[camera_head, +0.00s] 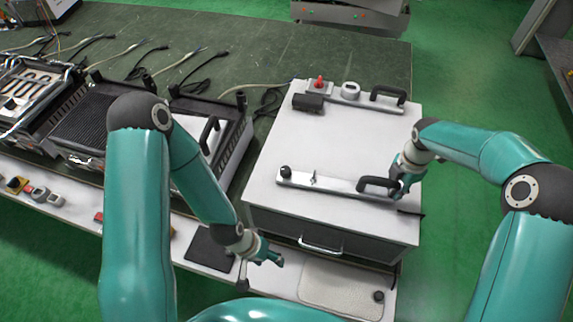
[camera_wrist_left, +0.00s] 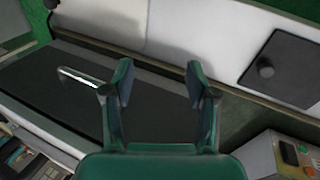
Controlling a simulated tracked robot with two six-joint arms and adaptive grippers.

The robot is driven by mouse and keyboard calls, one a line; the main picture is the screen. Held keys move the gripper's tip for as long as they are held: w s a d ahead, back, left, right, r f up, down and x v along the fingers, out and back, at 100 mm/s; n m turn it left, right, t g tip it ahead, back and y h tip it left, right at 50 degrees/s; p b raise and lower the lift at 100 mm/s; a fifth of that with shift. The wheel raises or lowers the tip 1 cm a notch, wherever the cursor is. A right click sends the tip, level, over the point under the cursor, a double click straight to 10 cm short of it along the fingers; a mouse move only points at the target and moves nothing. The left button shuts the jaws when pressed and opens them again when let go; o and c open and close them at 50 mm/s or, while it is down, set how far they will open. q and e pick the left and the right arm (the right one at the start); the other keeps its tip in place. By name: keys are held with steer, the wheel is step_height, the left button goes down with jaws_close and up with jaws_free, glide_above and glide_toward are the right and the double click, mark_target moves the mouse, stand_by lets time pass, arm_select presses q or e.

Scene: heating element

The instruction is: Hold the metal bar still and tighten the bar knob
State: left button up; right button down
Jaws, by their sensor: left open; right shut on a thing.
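The metal bar (camera_head: 328,184) lies flat on top of the white box, with a black knob (camera_head: 286,171) standing at its left end and a black handle (camera_head: 376,182) near its right end. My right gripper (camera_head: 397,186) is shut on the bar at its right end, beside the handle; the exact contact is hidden. My left gripper (camera_head: 277,258) is open and empty, low in front of the box and well apart from the knob. In the left wrist view its two fingers (camera_wrist_left: 158,80) are spread with nothing between them; the bar is not recognizable there.
The white box (camera_head: 268,150) has a drawer with a silver handle (camera_head: 320,246) in front. A second black handle (camera_head: 387,96), a red knob (camera_head: 319,83) and a black block (camera_head: 308,102) are at its back. Grill units (camera_head: 95,115) stand at left.

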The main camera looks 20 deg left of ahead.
mark_target(286, 169)
arm_select(q)
steer(key=w+a+r+m+t+y, duration=0.1)
steer(key=w+a+r+m, duration=0.25)
steer(key=w+a, duration=0.2)
steer(key=w+a+r+m, duration=0.2)
steer(key=w+a+r, duration=0.25)
steer(key=a, duration=0.25)
steer(key=w+d+r, duration=0.1)
steer(key=w+r, duration=0.1)
steer(key=w+d+r+m+y, duration=0.1)
steer(key=w+r, duration=0.1)
steer(key=w, duration=0.1)
steer(key=w+d+r+m+g, duration=0.1)
steer(key=w+d+r, duration=0.1)
steer(key=shift+w+d, duration=0.1)
steer(key=shift+w, duration=0.2)
steer(key=w+d+r+m+y, duration=0.2)
steer(key=w+d+r, duration=0.2)
steer(key=d+r, duration=0.45)
steer(key=f, duration=0.3)
steer(key=a+f, duration=0.1)
steer(key=f, duration=0.6)
steer(key=shift+w+a, duration=0.3)
steer(key=shift+w, duration=0.1)
steer(key=shift+r, duration=0.1)
jaws_close()
